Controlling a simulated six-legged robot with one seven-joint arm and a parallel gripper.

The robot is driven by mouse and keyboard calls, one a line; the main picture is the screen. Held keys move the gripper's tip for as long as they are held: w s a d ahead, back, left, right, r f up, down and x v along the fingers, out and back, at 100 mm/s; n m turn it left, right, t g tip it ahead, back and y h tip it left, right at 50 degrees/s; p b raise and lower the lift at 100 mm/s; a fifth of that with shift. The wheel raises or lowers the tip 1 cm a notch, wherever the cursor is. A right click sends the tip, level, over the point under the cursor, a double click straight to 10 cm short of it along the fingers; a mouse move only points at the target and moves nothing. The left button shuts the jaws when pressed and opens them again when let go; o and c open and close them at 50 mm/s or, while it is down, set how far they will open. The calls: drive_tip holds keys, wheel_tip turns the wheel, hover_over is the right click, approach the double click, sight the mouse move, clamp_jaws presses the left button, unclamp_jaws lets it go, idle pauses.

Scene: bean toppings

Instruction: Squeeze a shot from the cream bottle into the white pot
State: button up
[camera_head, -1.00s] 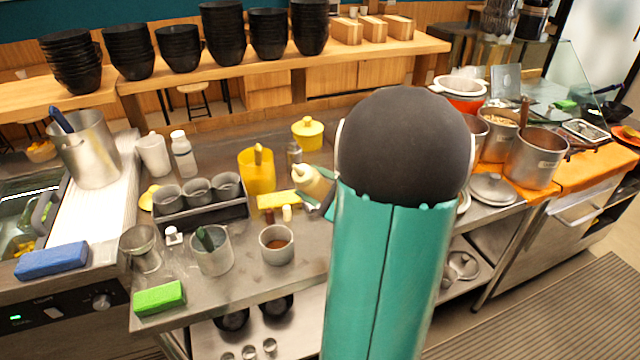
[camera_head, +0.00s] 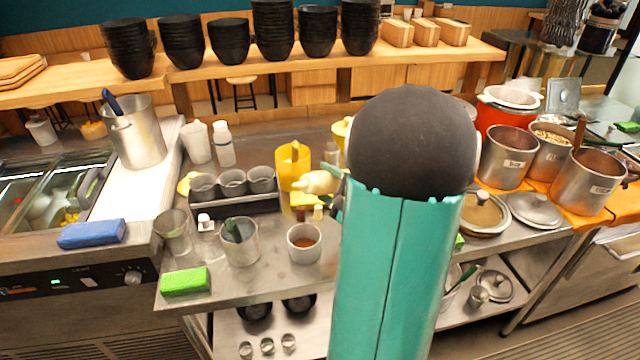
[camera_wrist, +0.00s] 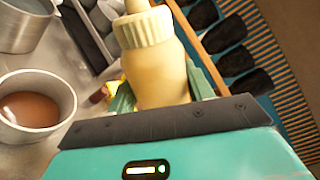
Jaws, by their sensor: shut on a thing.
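The cream bottle (camera_head: 318,182) is pale yellow with a ribbed cap and nozzle. In the head view it lies nearly level, nozzle to the left, above the counter. My gripper (camera_wrist: 160,92) is shut on its body in the wrist view, where the bottle (camera_wrist: 155,60) fills the middle. A small whitish pot with brown contents (camera_head: 304,259) stands on the counter, below the bottle in the head picture. It also shows at the left of the wrist view (camera_wrist: 66,112), beside the bottle. My arm hides most of the gripper in the head view.
A yellow container (camera_head: 293,165), a black rack (camera_head: 235,207) with grey cups, a grey pot with a green utensil (camera_head: 240,252) and a green sponge (camera_head: 185,281) are nearby. A red pot with a white bowl (camera_head: 510,97) stands right. Bare counter lies before the small pot.

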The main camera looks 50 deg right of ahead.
sight(324, 192)
drive_tip(key=d+n, duration=0.1)
drive_tip(key=n, duration=0.1)
drive_tip(key=d+n, duration=0.2)
drive_tip(key=shift+s+d+f, duration=0.2)
drive_tip(key=n, duration=0.2)
drive_tip(key=shift+a+r+n, duration=0.3)
drive_tip(key=shift+a+r, duration=0.1)
drive_tip(key=n, duration=0.1)
drive_tip(key=r+n, duration=0.1)
drive_tip(key=n, duration=0.1)
drive_tip(key=shift+w+a+n, duration=0.1)
drive_tip(key=shift+a+n, duration=0.2)
drive_tip(key=shift+a, duration=0.1)
drive_tip(key=shift+a+n, duration=0.3)
drive_tip(key=shift+n, duration=0.4)
drive_tip(key=a+n, duration=0.2)
drive_tip(key=n, duration=0.1)
drive_tip(key=shift+w+a+f, duration=0.15)
drive_tip(key=a+n, duration=0.1)
drive_tip(key=n, duration=0.1)
drive_tip(key=a+n, duration=0.1)
drive_tip(key=shift+a+f+n, duration=0.15)
drive_tip(key=shift+f+n, duration=0.05)
drive_tip(key=shift+n, duration=0.2)
drive_tip(key=c, duration=0.6)
idle(3.6)
